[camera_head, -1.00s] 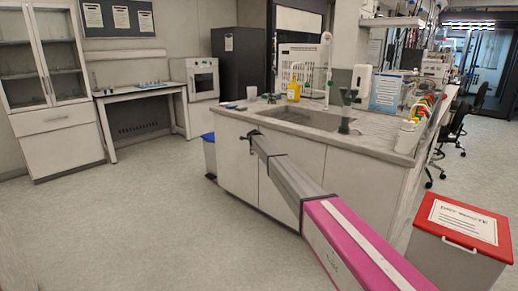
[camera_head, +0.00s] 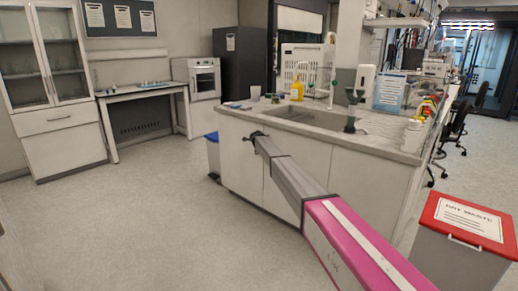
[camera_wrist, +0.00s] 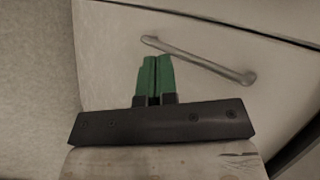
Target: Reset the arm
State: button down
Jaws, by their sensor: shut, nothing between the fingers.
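My arm reaches out in the head view, with its magenta and grey links stretched toward the front of the sink counter. My gripper (camera_head: 249,137) is at the far end of the arm, small and dark, in front of the counter's left part. In the wrist view the gripper's two green fingers (camera_wrist: 155,80) are together with nothing between them. Beyond them a pale cabinet front with a bar handle (camera_wrist: 200,60) shows in the wrist view. I cannot tell whether the fingers touch it.
The sink counter (camera_head: 260,170) stands close around the arm's end. A red-lidded waste bin (camera_head: 463,217) is at the right. A blue-lidded bin (camera_head: 213,150) stands by the counter's left end. Open floor (camera_head: 130,220) lies to the left.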

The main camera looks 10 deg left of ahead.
jog(key=s+a+r, duration=0.2)
jog(key=s+r, duration=0.4)
jog(key=s, duration=0.1)
jog(key=s+d+f+n+g+h, duration=0.1)
jog(key=s+d+f+n+g, duration=0.3)
jog(key=s+d, duration=0.7)
jog(key=s+d+f+n+t, duration=0.15)
jog(key=s+d+f, duration=0.35)
jog(key=s+d, duration=0.6)
jog(key=s+d+f+n+g+h, duration=0.1)
jog(key=s+d+f+n+g, duration=0.4)
jog(key=d, duration=1)
jog(key=s+d+n, duration=0.2)
jog(key=s+d, duration=0.3)
jog(key=s, duration=0.7)
jog(key=s+d+f+n+g+y, duration=0.1)
jog(key=s+d, duration=0.5)
jog(key=s, duration=0.6)
jog(key=s+d+f+n+g, duration=0.1)
jog(key=s+d+n, duration=0.3)
jog(key=s, duration=0.8)
jog(key=shift+s+d+f+y, duration=0.3)
jog(key=shift+s+d, duration=0.1)
jog(key=shift+d, duration=0.55)
